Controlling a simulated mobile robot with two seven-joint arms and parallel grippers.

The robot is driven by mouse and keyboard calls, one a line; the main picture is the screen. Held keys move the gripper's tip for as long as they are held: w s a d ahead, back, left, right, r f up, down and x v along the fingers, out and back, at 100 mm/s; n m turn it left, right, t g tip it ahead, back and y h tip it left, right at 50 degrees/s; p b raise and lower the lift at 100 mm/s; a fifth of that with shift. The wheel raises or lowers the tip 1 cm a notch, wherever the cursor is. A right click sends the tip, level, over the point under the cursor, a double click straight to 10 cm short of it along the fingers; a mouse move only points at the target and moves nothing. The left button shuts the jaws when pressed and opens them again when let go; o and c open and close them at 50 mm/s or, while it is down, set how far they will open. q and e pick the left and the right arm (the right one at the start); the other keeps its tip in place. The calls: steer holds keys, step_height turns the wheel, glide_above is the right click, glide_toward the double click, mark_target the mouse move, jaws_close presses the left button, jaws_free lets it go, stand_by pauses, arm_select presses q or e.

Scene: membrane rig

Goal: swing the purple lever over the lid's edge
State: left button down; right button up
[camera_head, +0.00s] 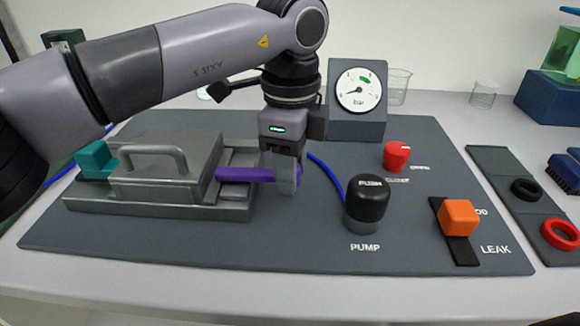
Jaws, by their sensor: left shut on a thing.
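The purple lever (243,174) sticks out to the right from the side of the grey lid (165,165), roughly level. The lid has an arched handle on top and sits on a grey metal base (130,208). My left gripper (284,178) comes down from above at the lever's outer end. It is shut on that end, which its fingers partly hide. My right gripper is not in view.
A pressure gauge (358,88) stands behind my left gripper. To the right are a red knob (396,156), a black pump knob (367,198) and an orange block (458,217). A teal block (95,160) is left of the lid. The panel's front strip is clear.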

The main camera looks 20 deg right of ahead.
arm_select(q)
steer(key=shift+w+r, duration=0.1)
steer(key=shift+w, duration=0.05)
steer(key=c, duration=0.8)
jaws_free()
steer(key=shift+o, duration=0.2)
steer(key=shift+r+p, duration=0.35)
steer(key=shift+r, duration=3.2)
